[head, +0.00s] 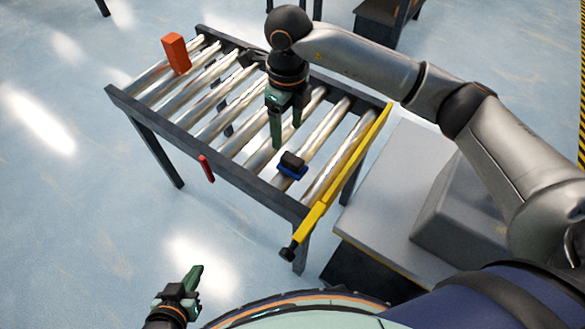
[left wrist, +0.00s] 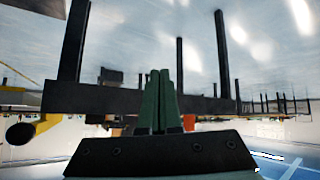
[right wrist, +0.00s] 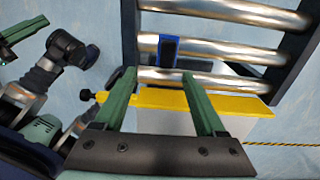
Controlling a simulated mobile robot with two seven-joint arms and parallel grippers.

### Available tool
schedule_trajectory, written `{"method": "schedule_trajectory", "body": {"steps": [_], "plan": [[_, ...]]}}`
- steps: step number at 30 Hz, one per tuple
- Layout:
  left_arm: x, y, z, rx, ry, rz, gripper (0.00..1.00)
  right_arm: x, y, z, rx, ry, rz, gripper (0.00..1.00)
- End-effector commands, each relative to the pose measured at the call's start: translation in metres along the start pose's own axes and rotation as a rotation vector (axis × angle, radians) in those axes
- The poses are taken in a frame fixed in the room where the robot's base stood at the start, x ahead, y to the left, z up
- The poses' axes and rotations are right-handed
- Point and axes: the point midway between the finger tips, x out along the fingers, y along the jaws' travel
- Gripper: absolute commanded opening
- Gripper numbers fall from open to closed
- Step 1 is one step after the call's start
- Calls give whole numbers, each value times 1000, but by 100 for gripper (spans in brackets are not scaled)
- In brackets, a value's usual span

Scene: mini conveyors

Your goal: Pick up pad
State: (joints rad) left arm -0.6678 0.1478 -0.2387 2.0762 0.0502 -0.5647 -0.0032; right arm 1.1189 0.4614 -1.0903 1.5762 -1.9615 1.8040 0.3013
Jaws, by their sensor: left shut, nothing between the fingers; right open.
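The pad, a small blue piece with a black block-like top (head: 292,165), lies on the conveyor rollers near the yellow bar end. In the right wrist view the pad (right wrist: 168,48) appears beyond the fingertips, roughly between them. My right gripper (head: 286,130) points down over the rollers, open and empty, to the upper left of the pad and apart from it. Its two green fingers (right wrist: 158,78) are spread wide in the right wrist view. My left gripper (head: 198,270) is low at the front left, off the conveyor, its green fingers (left wrist: 159,75) shut together with nothing between them.
The roller conveyor (head: 240,178) has a dark frame and a yellow bar (head: 340,180) across its right end. An orange block (head: 176,53) stands at its far left. A red piece (head: 207,169) is on the front rail. A grey box-like unit (head: 385,200) stands right of it.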

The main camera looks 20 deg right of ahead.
Motion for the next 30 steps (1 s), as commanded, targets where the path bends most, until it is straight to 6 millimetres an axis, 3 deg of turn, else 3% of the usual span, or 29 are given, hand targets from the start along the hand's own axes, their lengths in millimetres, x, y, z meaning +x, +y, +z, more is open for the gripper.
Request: {"method": "schedule_trajectory", "body": {"steps": [12, 19, 24, 30], "plan": [[6, -5, 4, 8, 11, -9, 0, 62, -8, -3, 7, 11, -27, 72], [5, -10, -9, 20, 56, -20, 0, 79, -10, -4, 7, 11, -25, 72], [3, -14, -44, 54, 184, -31, 0, 104, -15, -7, 7, 11, -24, 72], [-2, -16, -64, 75, 259, -38, 0, 121, -16, -6, 7, 9, -25, 72]]}}
